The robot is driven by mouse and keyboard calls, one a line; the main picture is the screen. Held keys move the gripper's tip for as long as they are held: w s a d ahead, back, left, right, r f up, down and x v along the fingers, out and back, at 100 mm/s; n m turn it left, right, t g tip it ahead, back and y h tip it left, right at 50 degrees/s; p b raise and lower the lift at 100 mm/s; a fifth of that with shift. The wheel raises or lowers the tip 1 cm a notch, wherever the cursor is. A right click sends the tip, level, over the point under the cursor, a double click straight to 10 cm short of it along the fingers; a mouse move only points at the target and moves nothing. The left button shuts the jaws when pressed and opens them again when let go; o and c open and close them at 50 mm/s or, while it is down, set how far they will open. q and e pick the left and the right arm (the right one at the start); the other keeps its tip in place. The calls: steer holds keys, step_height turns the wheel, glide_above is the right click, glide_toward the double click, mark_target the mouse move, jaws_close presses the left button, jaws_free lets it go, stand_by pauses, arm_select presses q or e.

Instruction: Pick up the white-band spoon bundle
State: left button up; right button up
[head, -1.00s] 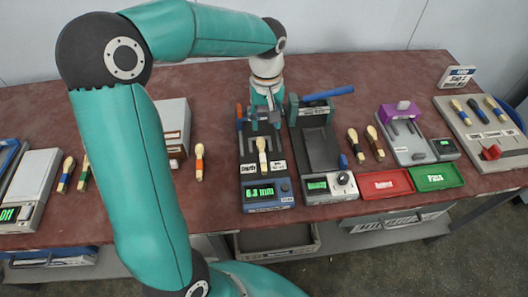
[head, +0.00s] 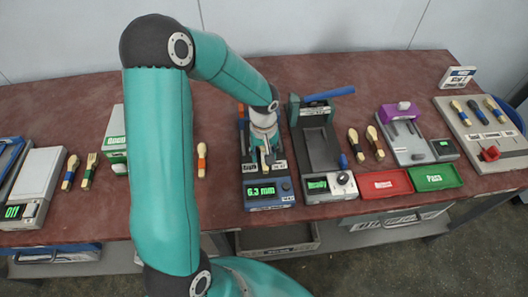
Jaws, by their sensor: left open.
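A pale wooden spoon bundle, which seems to be the white-band one, lies on the blue thickness gauge (head: 269,190) that reads 6.3 mm. My left gripper (head: 265,158) is right over it and open, pointing down. The gripper and wrist hide most of the bundle, so its band does not show now. I cannot tell whether the fingers touch it. My right gripper is not in view.
A press with a blue lever (head: 327,94) stands close right of the gauge. Two dark-banded bundles (head: 354,144) lie beyond it, near the red tray (head: 384,184) and green tray (head: 434,178). An orange-banded bundle (head: 201,158) lies left of the gauge.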

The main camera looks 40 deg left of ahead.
arm_select(q)
steer(key=shift+f, duration=0.25)
jaws_close()
steer(key=shift+r, duration=0.1)
